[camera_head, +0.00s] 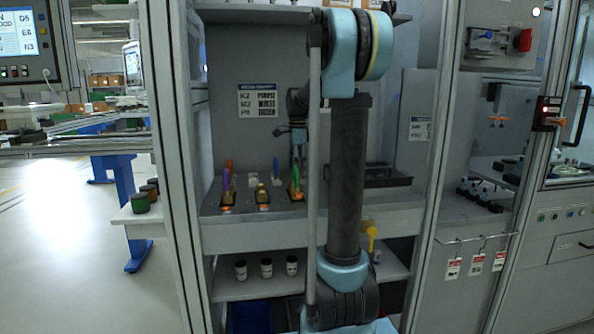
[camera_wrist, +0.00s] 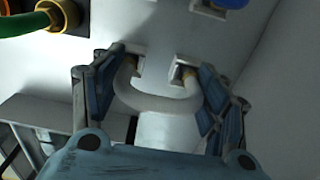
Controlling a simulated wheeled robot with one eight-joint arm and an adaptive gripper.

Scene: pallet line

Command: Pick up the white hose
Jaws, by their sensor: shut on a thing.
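The white hose (camera_wrist: 158,105) is a U-shaped loop in the wrist view. Its two ends reach brass fittings at square metal sockets (camera_wrist: 184,66) in a pale surface. My gripper (camera_wrist: 156,80) has one blue-padded finger on each side of the loop and is shut on it. The hose ends still meet the fittings, and I cannot tell whether they are loose. In the head view my gripper (camera_head: 298,142) is small and partly hidden behind my arm, at the panel above the shelf. The white hose cannot be made out there.
A green hose (camera_wrist: 32,20) with a brass fitting is at the upper left of the wrist view. In the head view, coloured hoses stand on the shelf (camera_head: 340,212). A dark tray (camera_head: 388,180) sits to the right. Several cans (camera_head: 266,267) stand below. Cabinet posts (camera_head: 178,150) flank the bay.

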